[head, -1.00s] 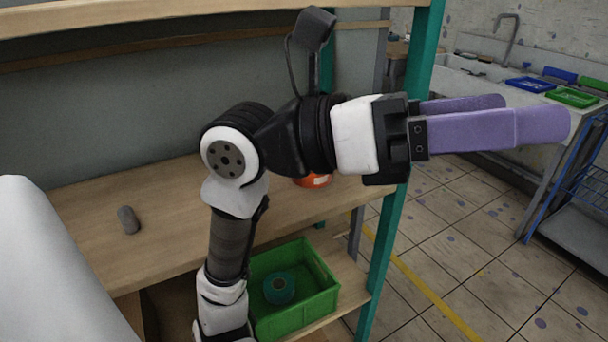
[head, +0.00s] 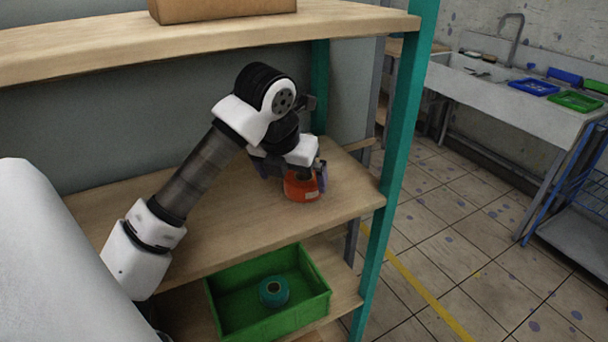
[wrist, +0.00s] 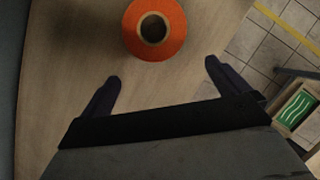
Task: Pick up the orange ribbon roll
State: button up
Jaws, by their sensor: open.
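The orange ribbon roll (head: 302,190) stands on the wooden middle shelf (head: 225,228), near its right end. It has a pale label on its side. In the wrist view the orange ribbon roll (wrist: 155,28) shows from above with its dark core hole, just past the fingertips and roughly centred between them. My gripper (wrist: 162,71) is open and empty, with its two purple fingers spread. In the head view my gripper (head: 305,177) points down close at the roll, one finger showing at its right side. Whether a finger touches the roll I cannot tell.
The upper shelf (head: 215,52) with a cardboard box (head: 222,9) hangs above my arm. A teal post (head: 398,150) stands right of the roll. Below, a green crate (head: 317,302) holds a teal roll (head: 273,291). Open tiled floor lies to the right.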

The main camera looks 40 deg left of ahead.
aim_at(304, 176)
jog(key=w, duration=0.1)
jog(key=w+a+p, duration=0.1)
jog(key=w, duration=0.1)
jog(key=shift+w+r, duration=0.1)
jog(key=shift+w, duration=0.2)
jog(key=p+x, duration=0.1)
jog(key=x, duration=0.3)
jog(key=shift+w+a+p, duration=0.15)
jog(key=shift+w+p, duration=0.25)
jog(key=shift+w, duration=0.05)
jog(key=shift+w+f, duration=0.15)
jog(key=shift+f, duration=0.4)
jog(key=c, duration=1)
jog(key=shift+c, duration=0.3)
